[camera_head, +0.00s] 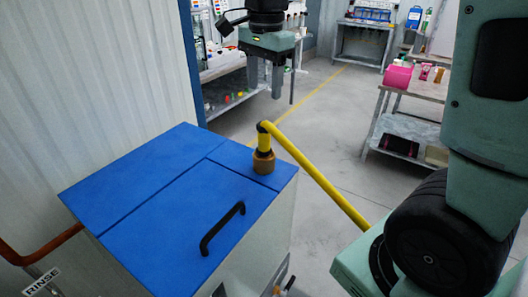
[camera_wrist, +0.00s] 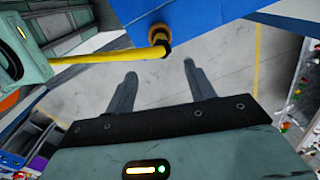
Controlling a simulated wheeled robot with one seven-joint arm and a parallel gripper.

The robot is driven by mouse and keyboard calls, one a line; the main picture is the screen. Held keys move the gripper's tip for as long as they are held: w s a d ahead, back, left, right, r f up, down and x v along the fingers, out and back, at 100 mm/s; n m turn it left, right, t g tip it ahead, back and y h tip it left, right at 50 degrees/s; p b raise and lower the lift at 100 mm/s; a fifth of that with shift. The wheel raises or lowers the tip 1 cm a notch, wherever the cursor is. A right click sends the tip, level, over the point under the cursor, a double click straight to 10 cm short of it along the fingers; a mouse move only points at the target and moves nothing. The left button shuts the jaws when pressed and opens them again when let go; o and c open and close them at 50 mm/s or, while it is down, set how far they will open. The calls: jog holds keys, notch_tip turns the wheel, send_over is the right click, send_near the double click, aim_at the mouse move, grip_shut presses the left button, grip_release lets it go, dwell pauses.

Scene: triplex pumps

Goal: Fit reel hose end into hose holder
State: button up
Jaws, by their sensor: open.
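The yellow reel hose (camera_head: 315,175) runs from the lower right up to a black elbow. Below the elbow, its short yellow end (camera_head: 264,143) points down and appears seated upright in the brass-coloured hose holder (camera_head: 264,163) on the blue cabinet lid. How deep it sits is hidden. The wrist view shows the hose (camera_wrist: 105,57) and a bit of the holder (camera_wrist: 158,30) beyond the fingertips. My gripper (camera_head: 266,92) is open and empty, above and apart from the elbow; its spread fingers (camera_wrist: 159,70) show in the wrist view.
The blue-topped cabinet (camera_head: 150,190) has a black handle (camera_head: 222,228) near its front. A corrugated wall (camera_head: 90,80) stands at left. A grey workbench (camera_head: 418,85) with items stands at right, and shelves (camera_head: 225,85) stand behind. The floor (camera_head: 330,115) between them is clear.

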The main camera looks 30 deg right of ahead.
aim_at(264, 125)
jog(key=f+m+p, duration=0.1)
jog(key=f, duration=0.2)
jog(key=f+m+p, duration=0.1)
jog(key=f, duration=0.2)
jog(key=f+m+p, duration=0.1)
jog(key=f, duration=0.2)
jog(key=shift+w+f, duration=0.1)
jog(key=shift+w, duration=0.25)
jog(key=shift+d+f+p, duration=0.1)
jog(key=shift+f+p, duration=0.5)
jog(key=shift+p, duration=0.05)
jog(key=shift+d+f+p, duration=0.1)
jog(key=shift+f+p, duration=0.6)
jog(key=shift+f, duration=1.35)
jog(key=shift+c, duration=0.3)
grip_shut()
